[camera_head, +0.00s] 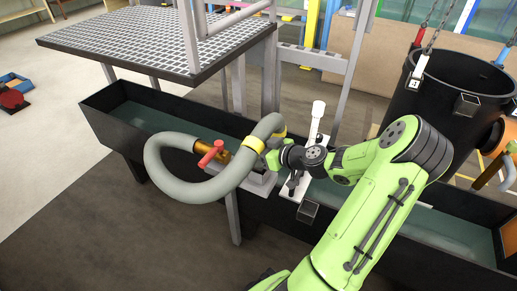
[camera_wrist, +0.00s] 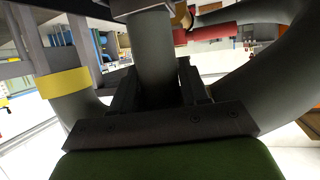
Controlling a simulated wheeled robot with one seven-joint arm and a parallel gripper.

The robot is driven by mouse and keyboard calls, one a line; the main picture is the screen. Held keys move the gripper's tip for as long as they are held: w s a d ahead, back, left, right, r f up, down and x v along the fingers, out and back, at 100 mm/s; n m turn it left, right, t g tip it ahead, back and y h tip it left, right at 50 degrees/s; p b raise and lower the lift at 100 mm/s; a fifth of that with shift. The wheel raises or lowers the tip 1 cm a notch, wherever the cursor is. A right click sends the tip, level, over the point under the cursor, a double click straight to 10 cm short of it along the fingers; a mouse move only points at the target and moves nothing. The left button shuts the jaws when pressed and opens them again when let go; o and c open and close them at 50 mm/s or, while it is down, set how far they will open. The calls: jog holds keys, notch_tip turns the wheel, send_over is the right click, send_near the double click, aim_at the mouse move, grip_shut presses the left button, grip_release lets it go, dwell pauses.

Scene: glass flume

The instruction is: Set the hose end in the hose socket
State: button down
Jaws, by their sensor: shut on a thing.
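The thick grey hose (camera_head: 172,178) leaves a brass fitting (camera_head: 226,156) with a red handle (camera_head: 211,153), loops left and low, then rises and bends over near my gripper. It carries yellow bands (camera_head: 254,144); one shows at left in the wrist view (camera_wrist: 62,82). My gripper (camera_head: 273,157) is shut on the hose end, and in the wrist view the jaws (camera_wrist: 155,92) stand either side of a grey hose length (camera_wrist: 153,48). A grey block (camera_head: 262,183) lies just below my gripper; I cannot tell whether it is the hose socket. The hose tip is hidden in the head view.
A dark water trough (camera_head: 120,108) runs beneath. A grated platform (camera_head: 165,40) and its grey posts stand at back left. A white lever (camera_head: 318,110) rises close behind my gripper. A black drum (camera_head: 450,95) hangs on chains at right. Open floor lies at front left.

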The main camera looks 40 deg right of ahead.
jog(key=shift+f, duration=0.5)
jog(key=shift+c, duration=2.4)
grip_release()
jog(key=shift+s, duration=0.1)
jog(key=p+v, duration=0.3)
jog(key=v, duration=1.2)
jog(key=shift+s+p, duration=0.25)
jog(key=shift+p, duration=0.15)
jog(key=shift+d+r, duration=0.1)
